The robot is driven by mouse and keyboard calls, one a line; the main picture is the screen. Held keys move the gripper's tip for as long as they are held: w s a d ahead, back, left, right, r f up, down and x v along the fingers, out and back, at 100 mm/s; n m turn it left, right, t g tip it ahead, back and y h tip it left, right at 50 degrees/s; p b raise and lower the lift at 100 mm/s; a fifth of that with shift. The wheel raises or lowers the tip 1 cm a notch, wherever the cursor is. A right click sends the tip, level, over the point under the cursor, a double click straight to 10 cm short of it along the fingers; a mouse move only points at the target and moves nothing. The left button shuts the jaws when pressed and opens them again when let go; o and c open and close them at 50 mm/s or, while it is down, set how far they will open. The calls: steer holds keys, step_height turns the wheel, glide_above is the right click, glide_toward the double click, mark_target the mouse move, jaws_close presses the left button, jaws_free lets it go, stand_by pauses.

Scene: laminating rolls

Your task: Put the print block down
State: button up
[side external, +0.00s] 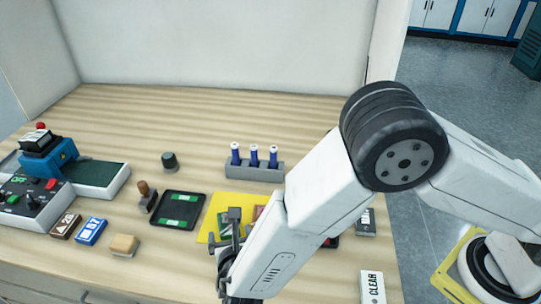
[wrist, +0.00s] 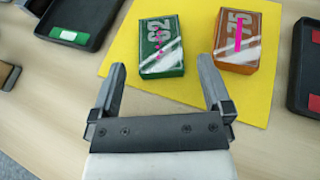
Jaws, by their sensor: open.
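I cannot tell which is the print block. My gripper (wrist: 163,68) is open and empty in the wrist view, its fingertips in front of the green block and apart from it. In the side view my gripper (side external: 229,226) is over the front of the yellow mat (side external: 234,199), and my arm hides part of the blocks there.
A black tray with green pads (side external: 178,210) lies left of the mat; a dark tray with red pads (wrist: 306,60) lies right. A rack (side external: 255,170) of blue bottles stands behind. A brown block (side external: 66,225), blue block (side external: 91,232) and wooden block (side external: 124,245) lie left.

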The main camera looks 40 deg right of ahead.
steer(key=shift+v, duration=2.9)
